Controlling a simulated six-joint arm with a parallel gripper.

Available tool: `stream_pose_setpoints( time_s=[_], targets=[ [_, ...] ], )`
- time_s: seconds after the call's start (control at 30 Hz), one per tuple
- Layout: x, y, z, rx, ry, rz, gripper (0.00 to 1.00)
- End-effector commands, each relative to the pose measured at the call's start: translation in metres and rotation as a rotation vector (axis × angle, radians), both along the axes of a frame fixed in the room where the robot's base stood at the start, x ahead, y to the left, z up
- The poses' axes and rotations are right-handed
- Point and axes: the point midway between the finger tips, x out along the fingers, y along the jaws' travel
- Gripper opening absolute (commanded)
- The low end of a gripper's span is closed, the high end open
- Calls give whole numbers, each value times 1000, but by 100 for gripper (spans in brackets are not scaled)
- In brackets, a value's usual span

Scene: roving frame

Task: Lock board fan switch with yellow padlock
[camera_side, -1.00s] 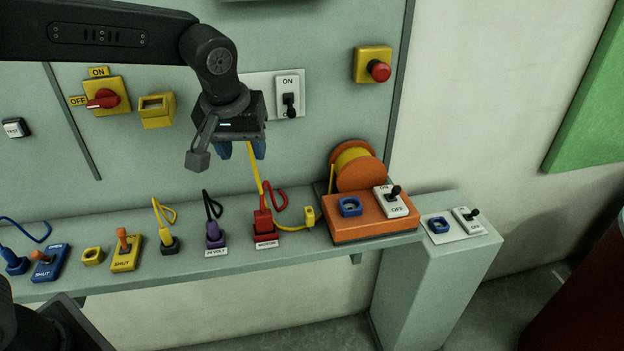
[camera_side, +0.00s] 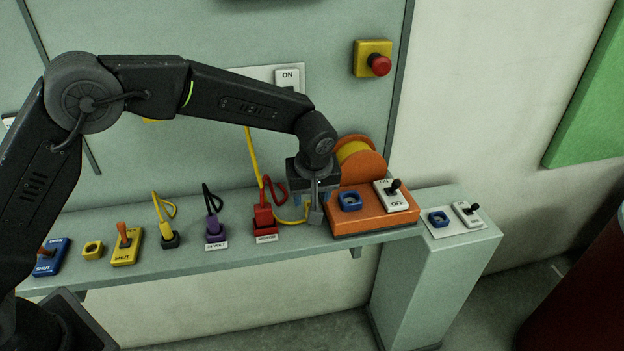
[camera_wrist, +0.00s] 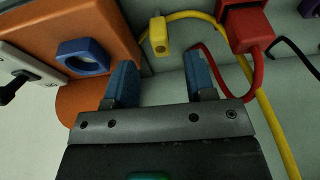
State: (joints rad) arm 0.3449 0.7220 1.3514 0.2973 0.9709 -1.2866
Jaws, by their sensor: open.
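The wall-board switch (camera_side: 287,76) marked ON is mostly hidden behind my arm; I cannot see how its lever stands. I cannot make out a yellow padlock for certain. A small yellow block (camera_wrist: 158,36) on the end of a yellow cord stands on the shelf. In the side view my gripper hides it. My gripper (camera_side: 318,196) points down over the shelf, between the red plug (camera_side: 264,216) and the orange reel box (camera_side: 350,222). In the wrist view my gripper (camera_wrist: 160,78) is open and empty, its blue fingers apart, with the yellow block beyond the gap.
The orange box carries a cord reel, a blue ring socket (camera_side: 349,201) and a switch (camera_side: 397,197). Purple (camera_side: 215,229) and yellow (camera_side: 165,231) plugs stand left along the shelf. A red button (camera_side: 379,65) juts from the board. A side ledge holds another switch (camera_side: 467,213).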

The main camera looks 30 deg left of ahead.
Motion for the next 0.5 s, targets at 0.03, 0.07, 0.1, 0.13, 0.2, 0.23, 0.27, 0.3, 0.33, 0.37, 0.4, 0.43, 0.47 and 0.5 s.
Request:
stream_pose_setpoints(
  time_s=[0.03, 0.07, 0.1, 0.13, 0.2, 0.23, 0.27, 0.3, 0.33, 0.37, 0.4, 0.43, 0.47, 0.5],
  targets=[
    [2, 3, -11, 1, 4, 2, 50],
    [3, 4, -16, 1, 4, 2, 50],
    [4, 5, -24, 0, 3, 2, 50],
    [5, 6, -28, 0, 3, 2, 50],
    [7, 8, -40, 0, 3, 1, 50],
    [8, 9, -44, 0, 3, 1, 50],
    [9, 10, -48, -1, 2, 1, 50],
    [10, 11, -53, -1, 2, 1, 50],
    [11, 11, -56, -1, 2, 1, 50],
    [11, 12, -59, -1, 2, 1, 50],
    [12, 12, -62, -2, 1, 1, 50],
    [12, 13, -64, -2, 1, 1, 50],
    [13, 13, -66, -1, 1, 0, 50],
    [13, 14, -68, -1, 0, 0, 50]
  ],
)
